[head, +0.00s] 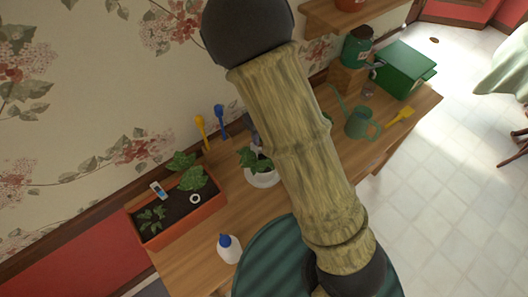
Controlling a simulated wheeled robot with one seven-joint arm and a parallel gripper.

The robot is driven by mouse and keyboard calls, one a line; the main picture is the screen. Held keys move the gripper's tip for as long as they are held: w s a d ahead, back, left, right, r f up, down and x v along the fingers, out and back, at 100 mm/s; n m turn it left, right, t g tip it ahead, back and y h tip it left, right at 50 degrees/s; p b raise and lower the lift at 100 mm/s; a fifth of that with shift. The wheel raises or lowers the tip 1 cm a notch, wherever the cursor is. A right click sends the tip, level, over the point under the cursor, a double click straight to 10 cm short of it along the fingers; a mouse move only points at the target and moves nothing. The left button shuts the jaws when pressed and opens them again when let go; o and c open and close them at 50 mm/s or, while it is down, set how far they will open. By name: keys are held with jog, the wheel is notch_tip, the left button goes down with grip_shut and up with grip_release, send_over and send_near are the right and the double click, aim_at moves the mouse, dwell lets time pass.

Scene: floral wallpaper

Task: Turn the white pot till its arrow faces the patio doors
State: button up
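The white pot (263,180) stands upright on the wooden bench (211,222) near the wall, with a green leafy plant (250,158) in it. My arm crosses in front of the bench and hides the area just right of the pot. I cannot make out an arrow on the part of the pot that shows. No patio doors can be made out; bright light falls on the floor at the right. My gripper is not in view.
A terracotta planter (183,223) with seedlings is left of the pot, and a white bottle with a blue cap (229,249) is in front. Yellow (201,127) and blue (220,119) tools are behind. A green watering can (361,124) and green box (405,69) are at right.

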aim_at(263, 161)
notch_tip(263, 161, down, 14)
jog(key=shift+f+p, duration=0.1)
jog(key=shift+p, duration=0.25)
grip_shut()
dwell(0.3)
